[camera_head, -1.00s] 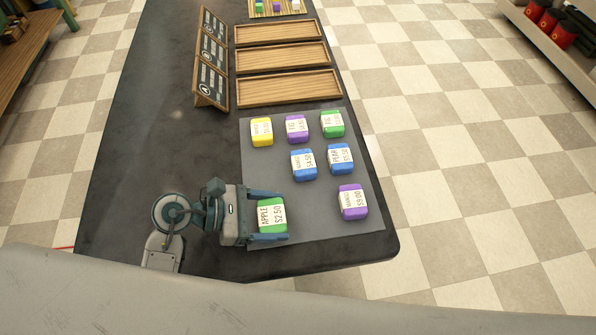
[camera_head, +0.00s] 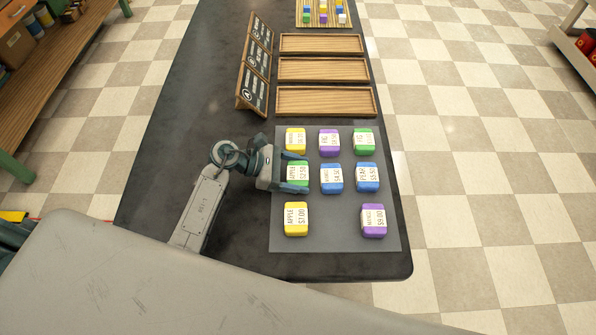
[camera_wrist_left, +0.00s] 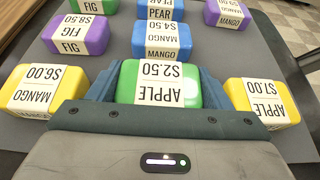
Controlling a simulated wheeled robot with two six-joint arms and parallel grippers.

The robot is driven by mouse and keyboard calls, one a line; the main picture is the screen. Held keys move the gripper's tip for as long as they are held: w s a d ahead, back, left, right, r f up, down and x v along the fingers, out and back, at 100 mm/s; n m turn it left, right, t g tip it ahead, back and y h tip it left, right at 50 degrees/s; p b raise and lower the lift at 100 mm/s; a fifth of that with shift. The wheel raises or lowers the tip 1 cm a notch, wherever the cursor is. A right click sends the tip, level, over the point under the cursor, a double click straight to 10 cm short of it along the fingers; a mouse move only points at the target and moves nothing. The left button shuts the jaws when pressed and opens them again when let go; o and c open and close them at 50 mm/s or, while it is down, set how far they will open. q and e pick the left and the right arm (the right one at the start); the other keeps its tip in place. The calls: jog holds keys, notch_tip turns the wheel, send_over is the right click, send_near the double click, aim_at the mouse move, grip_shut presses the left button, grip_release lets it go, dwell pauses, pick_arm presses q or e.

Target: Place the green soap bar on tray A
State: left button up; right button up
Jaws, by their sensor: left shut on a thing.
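A green soap bar (camera_head: 298,173) labelled APPLE $2.50 is at the left of the middle row on the grey mat. My left gripper (camera_head: 295,173) is shut on it, a finger on either side. The bar also shows between the fingers in the left wrist view (camera_wrist_left: 158,84). I cannot tell whether it touches the mat. Three empty wooden trays (camera_head: 324,114) lie in a column beyond the mat. Chalkboard signs (camera_head: 253,88) stand left of them; their letters are too small to read surely. My right gripper is out of view.
Yellow bars (camera_head: 296,219) flank the held bar nearer and farther. Blue bars (camera_head: 331,178), purple bars (camera_head: 374,220) and a second green bar (camera_head: 363,140) stand on the mat (camera_head: 335,240). A striped board (camera_head: 308,21) with small coloured blocks is at the far end. Dark counter is free at left.

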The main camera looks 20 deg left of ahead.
pick_arm(q)
jog(key=shift+f, duration=0.45)
jog(key=shift+f, duration=0.15)
jog(key=o, duration=1)
